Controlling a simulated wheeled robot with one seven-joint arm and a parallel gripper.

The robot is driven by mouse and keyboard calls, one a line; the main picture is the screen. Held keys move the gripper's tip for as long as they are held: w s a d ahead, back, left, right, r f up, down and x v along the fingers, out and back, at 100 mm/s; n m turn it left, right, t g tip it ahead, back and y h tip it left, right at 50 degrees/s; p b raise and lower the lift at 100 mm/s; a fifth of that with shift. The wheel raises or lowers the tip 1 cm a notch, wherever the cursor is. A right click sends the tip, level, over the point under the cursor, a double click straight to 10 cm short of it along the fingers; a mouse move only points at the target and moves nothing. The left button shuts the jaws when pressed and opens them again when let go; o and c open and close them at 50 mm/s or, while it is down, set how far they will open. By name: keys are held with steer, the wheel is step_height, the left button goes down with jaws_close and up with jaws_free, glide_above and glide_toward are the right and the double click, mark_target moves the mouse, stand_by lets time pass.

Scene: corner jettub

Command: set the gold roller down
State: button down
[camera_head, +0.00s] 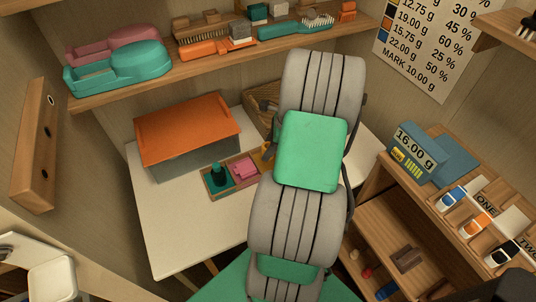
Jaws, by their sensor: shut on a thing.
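My arm comes up through the middle of the picture and hides most of my gripper (271,136). Only a dark edge of the gripper shows at the arm's left side, above the white table (190,232). A small gold piece, seemingly the gold roller (267,151), shows just below that edge. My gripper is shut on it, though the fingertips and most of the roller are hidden. A wooden tray (207,189) lies just left of the arm, with a dark green piece (218,176) and a pink piece (242,169) in it. I cannot tell whether the roller touches the tray.
An orange-lidded box (188,130) stands at the table's back left. A wooden crate (258,101) is partly hidden behind the arm. A loaded shelf (220,56) crosses above. A blue scale (420,152) stands on the right-hand cabinet. The table's front left is clear.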

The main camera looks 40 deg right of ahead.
steer(key=shift+w+d+f, duration=0.1)
steer(key=shift+w+f, duration=0.05)
steer(key=shift+f, duration=0.8)
steer(key=shift+w+d+f, duration=0.1)
steer(key=shift+f, duration=0.85)
steer(key=shift+f, duration=0.15)
steer(key=c, duration=0.9)
jaws_free()
